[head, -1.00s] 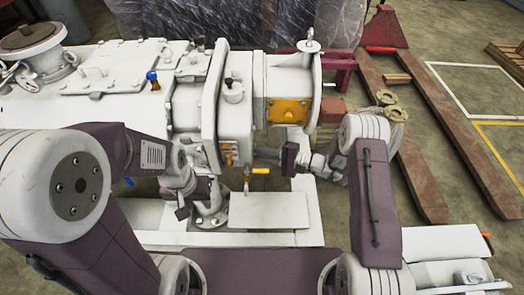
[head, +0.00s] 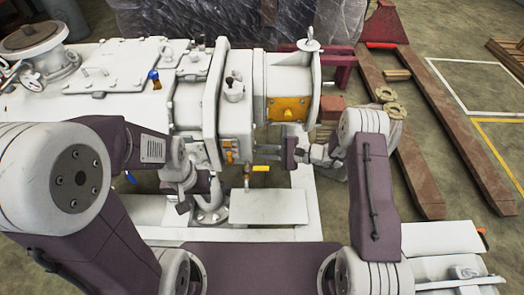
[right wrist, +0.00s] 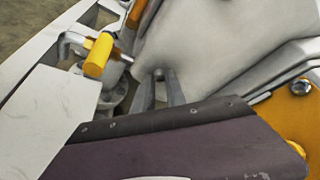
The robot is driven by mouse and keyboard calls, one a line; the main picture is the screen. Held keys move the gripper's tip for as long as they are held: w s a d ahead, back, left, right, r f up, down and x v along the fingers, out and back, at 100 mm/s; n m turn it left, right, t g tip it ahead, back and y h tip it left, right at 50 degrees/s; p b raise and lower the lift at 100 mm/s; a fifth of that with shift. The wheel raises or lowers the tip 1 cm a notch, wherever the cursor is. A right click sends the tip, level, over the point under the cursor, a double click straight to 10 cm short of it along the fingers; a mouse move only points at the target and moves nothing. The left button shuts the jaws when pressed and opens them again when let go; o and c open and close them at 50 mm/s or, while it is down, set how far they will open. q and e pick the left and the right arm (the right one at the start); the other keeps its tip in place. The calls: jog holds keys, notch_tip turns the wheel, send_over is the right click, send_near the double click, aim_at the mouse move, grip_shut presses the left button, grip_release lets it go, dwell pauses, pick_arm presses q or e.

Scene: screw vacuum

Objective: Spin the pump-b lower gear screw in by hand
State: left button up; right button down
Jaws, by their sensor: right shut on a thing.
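The white pump (head: 235,115) stands in the middle of the head view, with an orange plate (head: 288,108) on its right end. My right gripper (head: 262,153) reaches in from the right below that plate, its fingers against the pump's lower side. In the right wrist view its two grey fingers (right wrist: 160,92) are close together around a small dark screw end (right wrist: 159,74) at the white housing. The fingers hide most of the screw. My left gripper (head: 182,207) hangs low at the left beside a pipe flange; its jaws are too small to read.
A yellow-handled valve (head: 260,169) sits just below my right gripper and shows large in the right wrist view (right wrist: 98,55). A white flat plate (head: 268,207) lies beneath. Red-brown forklift forks (head: 455,140) lie on the floor at right.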

jog(key=shift+d, duration=0.1)
jog(key=c, duration=1.3)
grip_release()
jog(key=shift+c, duration=0.2)
jog(key=p+v, duration=0.1)
jog(key=v, duration=0.8)
jog(key=shift+f, duration=0.1)
